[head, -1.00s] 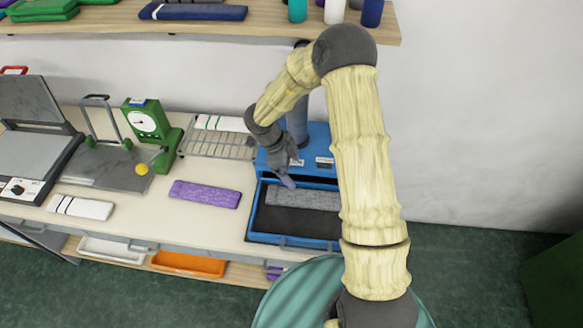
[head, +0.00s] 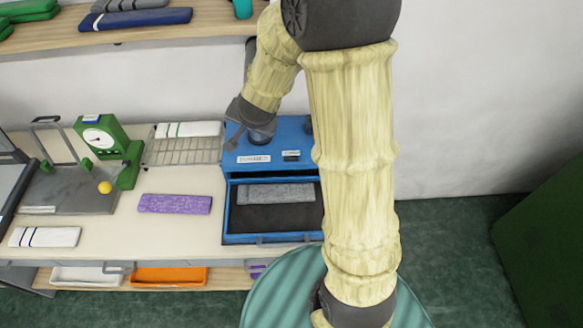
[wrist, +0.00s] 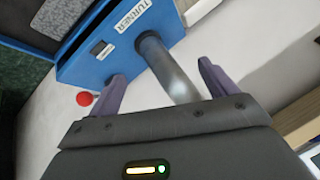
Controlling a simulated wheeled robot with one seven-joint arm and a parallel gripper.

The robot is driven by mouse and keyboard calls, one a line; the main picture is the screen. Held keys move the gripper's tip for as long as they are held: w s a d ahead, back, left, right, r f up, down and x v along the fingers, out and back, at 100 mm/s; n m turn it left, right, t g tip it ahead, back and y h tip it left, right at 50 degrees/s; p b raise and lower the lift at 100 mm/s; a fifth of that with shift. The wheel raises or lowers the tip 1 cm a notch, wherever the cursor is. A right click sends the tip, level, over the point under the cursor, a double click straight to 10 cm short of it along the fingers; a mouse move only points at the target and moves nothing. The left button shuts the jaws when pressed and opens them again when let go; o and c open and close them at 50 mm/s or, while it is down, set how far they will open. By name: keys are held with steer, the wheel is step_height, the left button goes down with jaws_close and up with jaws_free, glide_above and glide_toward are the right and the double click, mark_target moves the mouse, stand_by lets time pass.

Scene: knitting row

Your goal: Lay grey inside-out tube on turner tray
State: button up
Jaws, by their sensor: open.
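The grey tube (head: 276,194) is a speckled flat strip lying along the back part of the blue turner's dark tray (head: 270,218). The turner (head: 270,150) is a blue box with its tray at the front; its label and a grey pipe (wrist: 168,68) show in the wrist view. My gripper (wrist: 158,85) is open and empty, raised beside the turner and apart from the tube. Its two purple fingers are spread, with the pipe beyond them. In the head view the fingers are mostly hidden behind my wrist.
A purple strip (head: 175,204) lies on the counter left of the turner. A wire rack (head: 183,150) holds a white strip. A green dial scale (head: 108,140) and a grey plate stand further left. A shelf (head: 130,37) runs above. A red knob (wrist: 85,98) shows near one finger.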

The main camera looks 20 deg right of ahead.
steer(key=s+d+n+g, duration=0.2)
steer(key=s+n, duration=0.2)
steer(key=s, duration=0.5)
steer(key=s+d+r+n+g, duration=0.1)
steer(key=s+d+n+g, duration=0.1)
steer(key=s, duration=0.7)
steer(key=shift+d+r+n+g, duration=0.25)
steer(key=shift+d+n+g, duration=0.05)
steer(key=shift+n, duration=0.6)
steer(key=b+x, duration=0.3)
steer(key=shift+s+f, duration=0.2)
steer(key=shift+s, duration=0.1)
